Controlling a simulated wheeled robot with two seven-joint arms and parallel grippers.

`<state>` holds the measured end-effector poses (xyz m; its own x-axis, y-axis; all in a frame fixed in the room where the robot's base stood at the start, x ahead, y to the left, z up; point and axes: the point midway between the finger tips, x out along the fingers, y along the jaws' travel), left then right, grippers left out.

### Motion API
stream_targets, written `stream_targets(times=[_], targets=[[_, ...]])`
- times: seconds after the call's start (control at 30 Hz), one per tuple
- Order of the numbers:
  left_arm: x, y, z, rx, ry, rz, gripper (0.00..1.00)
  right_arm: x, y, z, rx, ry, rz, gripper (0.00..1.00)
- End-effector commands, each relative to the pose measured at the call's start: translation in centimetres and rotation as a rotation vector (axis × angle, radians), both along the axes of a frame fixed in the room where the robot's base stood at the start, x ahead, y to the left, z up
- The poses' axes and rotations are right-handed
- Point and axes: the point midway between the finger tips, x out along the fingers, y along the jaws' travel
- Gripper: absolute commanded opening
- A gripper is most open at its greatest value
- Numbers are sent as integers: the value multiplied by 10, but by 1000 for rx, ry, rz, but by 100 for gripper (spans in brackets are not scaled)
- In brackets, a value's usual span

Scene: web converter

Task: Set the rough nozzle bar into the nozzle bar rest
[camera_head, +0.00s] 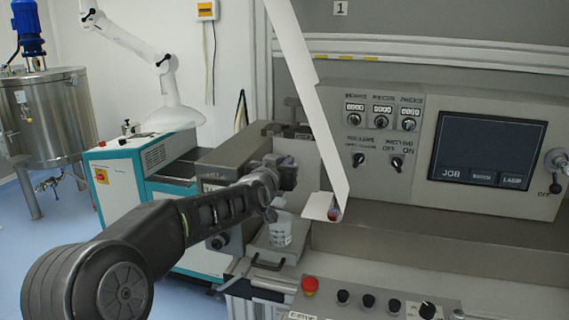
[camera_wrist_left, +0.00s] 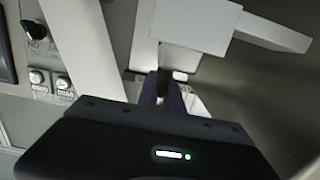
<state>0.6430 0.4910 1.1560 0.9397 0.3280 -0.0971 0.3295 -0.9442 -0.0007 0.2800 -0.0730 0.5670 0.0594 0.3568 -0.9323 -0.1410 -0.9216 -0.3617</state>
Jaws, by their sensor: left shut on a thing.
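My left gripper (camera_head: 284,178) reaches in from the left to the front of the machine. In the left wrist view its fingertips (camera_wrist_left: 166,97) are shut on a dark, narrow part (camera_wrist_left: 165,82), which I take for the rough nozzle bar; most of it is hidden. A pale grey block (camera_wrist_left: 193,24) shows just beyond the fingertips; I cannot tell whether it belongs to the held thing. I cannot clearly make out the nozzle bar rest. My right gripper is not in view.
A slanting white web (camera_head: 308,85) hangs just right of the gripper. Below stands a small whitish stacked object (camera_head: 281,232) on a grey tray (camera_head: 262,252). A control panel (camera_head: 440,150) is at the right, with a button row (camera_head: 370,302) in front.

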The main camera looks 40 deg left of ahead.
Motion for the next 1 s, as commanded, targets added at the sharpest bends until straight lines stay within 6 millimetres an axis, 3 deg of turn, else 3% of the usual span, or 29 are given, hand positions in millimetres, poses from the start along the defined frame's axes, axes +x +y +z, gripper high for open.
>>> stream_targets(times=[0.17,0.2,0.5,0.8,1.0], targets=[[0,0,-4,1,-4,0,0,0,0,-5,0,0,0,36],[0,0,-3,1,-4,0,12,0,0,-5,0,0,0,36],[0,0,-4,1,-2,0,36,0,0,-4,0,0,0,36],[-1,0,-6,-1,3,0,36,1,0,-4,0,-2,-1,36],[-19,-6,-2,-2,-2,0,36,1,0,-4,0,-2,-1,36]])
